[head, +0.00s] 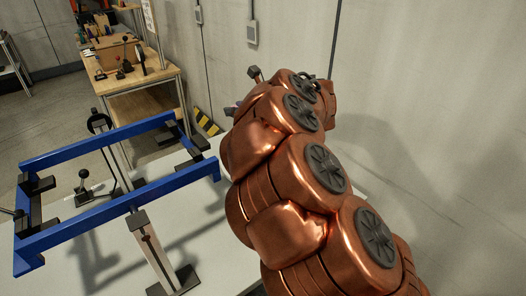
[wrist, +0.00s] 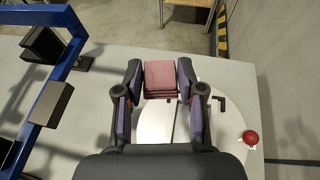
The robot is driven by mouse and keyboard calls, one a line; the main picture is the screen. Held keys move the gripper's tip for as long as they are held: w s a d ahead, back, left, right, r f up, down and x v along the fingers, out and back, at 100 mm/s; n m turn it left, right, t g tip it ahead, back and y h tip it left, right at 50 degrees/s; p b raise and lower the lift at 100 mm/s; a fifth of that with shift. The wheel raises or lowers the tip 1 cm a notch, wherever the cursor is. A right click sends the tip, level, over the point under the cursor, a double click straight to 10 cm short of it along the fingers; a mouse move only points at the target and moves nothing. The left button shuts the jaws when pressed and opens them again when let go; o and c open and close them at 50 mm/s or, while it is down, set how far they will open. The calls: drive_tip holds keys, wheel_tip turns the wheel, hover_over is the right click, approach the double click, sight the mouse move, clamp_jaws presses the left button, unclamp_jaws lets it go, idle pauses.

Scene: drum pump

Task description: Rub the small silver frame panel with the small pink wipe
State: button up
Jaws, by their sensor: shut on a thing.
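In the wrist view my gripper (wrist: 161,82) is shut on the small pink wipe (wrist: 161,76), a folded, layered square held between the fingertips. A pale, rounded plate (wrist: 150,125) with a dark slot lies on the light table below and behind the wipe, partly hidden by my gripper. I cannot tell whether it is the small silver frame panel. I cannot tell whether the wipe touches anything. In the head view my copper arm hides most of the gripper and the wipe.
A blue frame (head: 100,205) with black clamps stands on the light table (head: 105,270) at left. A red ball knob (wrist: 250,137) sits near the table's right edge. A wooden bench (head: 150,85) with tools stands behind. A wall runs along the right.

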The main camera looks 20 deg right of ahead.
drive_tip(key=s+d+f+n+g+y+b, duration=0.1)
drive_tip(key=d+f+n+y+b, duration=0.1)
drive_tip(key=d+f+b, duration=0.5)
wheel_tip(320, 180, down, 4)
drive_tip(key=b, duration=0.7)
drive_tip(key=shift+d, duration=0.25)
